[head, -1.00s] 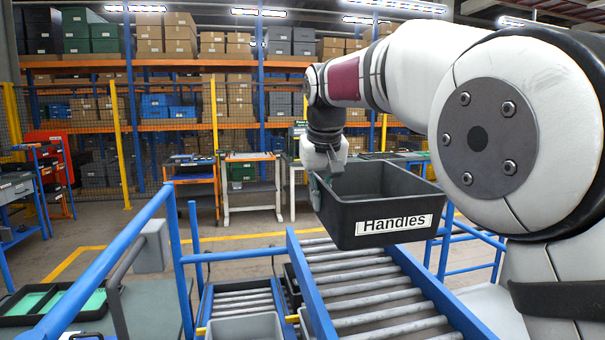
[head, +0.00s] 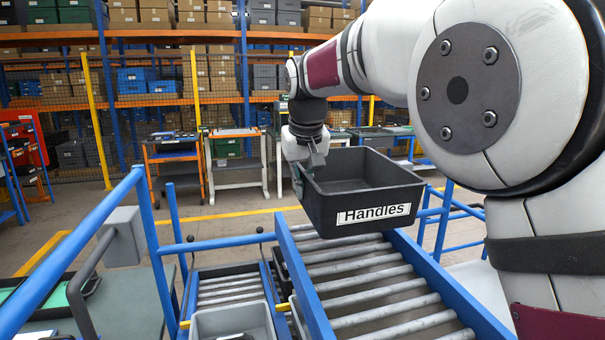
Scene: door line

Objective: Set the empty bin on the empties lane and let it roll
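A dark grey bin (head: 360,215) with a white "Handles" label is held in the air above the roller lane (head: 370,287) with blue side rails. No contents show in the part of its inside that I see. My gripper (head: 298,175) is at the bin's left wall, its fingers pointing down over the rim, and appears shut on it. The far fingertip is hidden by the wall. The bin hangs roughly level. I cannot tell the exact gap between its underside and the rollers.
A lower roller lane (head: 228,288) lies to the left, with a light grey bin (head: 234,322) at its near end. Blue guard rails (head: 150,215) stand at the left, and another rail (head: 455,208) stands at the right. Carts and shelving are behind.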

